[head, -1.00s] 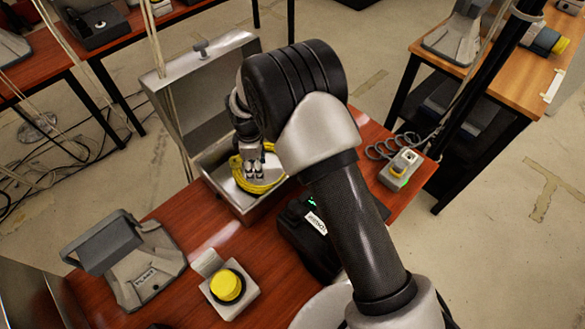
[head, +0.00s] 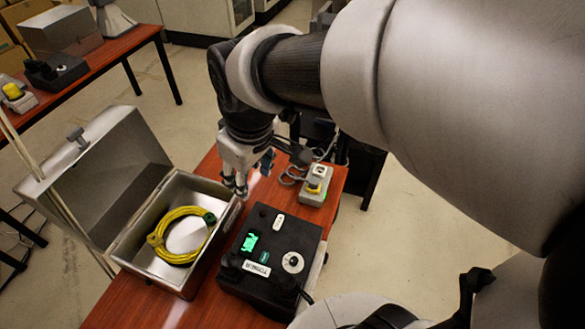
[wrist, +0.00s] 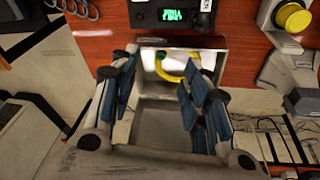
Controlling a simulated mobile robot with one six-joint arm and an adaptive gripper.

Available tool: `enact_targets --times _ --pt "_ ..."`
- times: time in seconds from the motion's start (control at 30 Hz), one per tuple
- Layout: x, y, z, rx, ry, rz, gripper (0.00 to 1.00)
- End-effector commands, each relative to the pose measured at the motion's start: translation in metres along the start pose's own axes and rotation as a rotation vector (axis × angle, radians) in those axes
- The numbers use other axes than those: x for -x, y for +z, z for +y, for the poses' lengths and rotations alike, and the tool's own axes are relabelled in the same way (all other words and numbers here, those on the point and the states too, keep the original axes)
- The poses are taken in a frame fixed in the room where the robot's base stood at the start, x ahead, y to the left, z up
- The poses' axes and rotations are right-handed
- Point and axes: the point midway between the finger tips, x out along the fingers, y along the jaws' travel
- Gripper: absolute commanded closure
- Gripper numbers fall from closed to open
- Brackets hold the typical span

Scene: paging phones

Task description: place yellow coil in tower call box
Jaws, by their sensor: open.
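The yellow coil (head: 157,237), a looped cable with a dark green end, lies inside an open metal box (head: 150,277) on the red-brown table. The box's lid (head: 95,180) is swung back to the left. I take this box for the tower call box, though no label on it is readable. My gripper (head: 240,188) is open and empty, above the box's far right corner and apart from the coil. In the wrist view, my spread fingers (wrist: 160,68) frame the box, with part of the coil (wrist: 167,76) showing between them.
A black phone unit (head: 272,250) with a green display and a white label stands right of the box. A grey switch box (head: 315,186) with a coiled cord sits behind it. In the wrist view, a yellow button (wrist: 294,17) is at upper right.

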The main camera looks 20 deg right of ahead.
Motion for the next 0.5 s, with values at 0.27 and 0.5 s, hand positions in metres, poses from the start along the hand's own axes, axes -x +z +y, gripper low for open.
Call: enact_targets --times 0.27,0.5 --pt "0.05 0.107 -0.006 -0.396 0.069 0.094 0.57" --pt "0.053 0.146 -0.015 -0.55 0.089 0.129 0.57"
